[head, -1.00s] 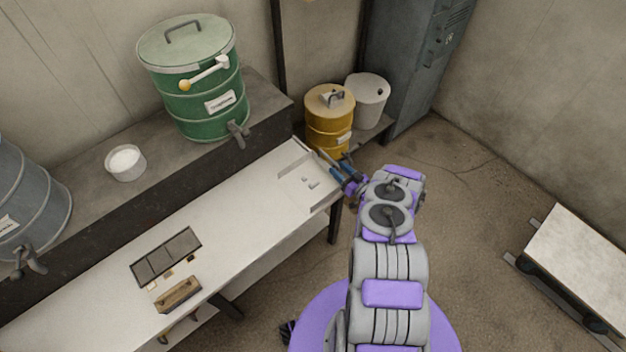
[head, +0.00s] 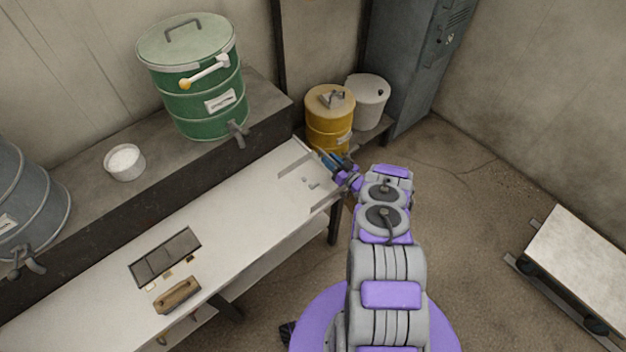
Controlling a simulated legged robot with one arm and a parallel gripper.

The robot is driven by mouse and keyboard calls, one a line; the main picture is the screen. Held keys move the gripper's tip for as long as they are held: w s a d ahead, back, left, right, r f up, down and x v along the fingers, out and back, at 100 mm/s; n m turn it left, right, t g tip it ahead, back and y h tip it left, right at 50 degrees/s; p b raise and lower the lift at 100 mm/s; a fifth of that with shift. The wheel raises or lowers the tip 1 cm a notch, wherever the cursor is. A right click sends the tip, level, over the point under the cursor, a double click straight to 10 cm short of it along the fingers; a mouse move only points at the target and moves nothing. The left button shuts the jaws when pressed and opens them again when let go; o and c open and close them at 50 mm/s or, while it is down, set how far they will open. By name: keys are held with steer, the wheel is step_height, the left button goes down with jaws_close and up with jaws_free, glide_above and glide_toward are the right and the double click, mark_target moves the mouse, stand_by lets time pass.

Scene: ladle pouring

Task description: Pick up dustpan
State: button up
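A pale, shallow tray-like piece with raised edges (head: 294,166), which looks like the dustpan, lies at the right end of the white workbench. A few small light bits lie in it. Its pale colour blends with the bench, and any handle is hidden or too small to make out. My gripper (head: 332,160), with blue and dark fingers, is at the right edge of this piece, just beyond the bench end. It overlaps the edge in the picture; I cannot tell whether it touches or grips it.
The white bench (head: 235,215) carries a dark panel (head: 165,257) and a wooden-handled piece (head: 177,295). A green drum (head: 205,110) and a white bowl (head: 124,162) stand on the raised ledge. A yellow can (head: 329,125) stands close behind my gripper.

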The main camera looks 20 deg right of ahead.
steer(key=shift+d, duration=0.35)
steer(key=c, duration=0.4)
jaws_close()
steer(key=shift+a, duration=0.25)
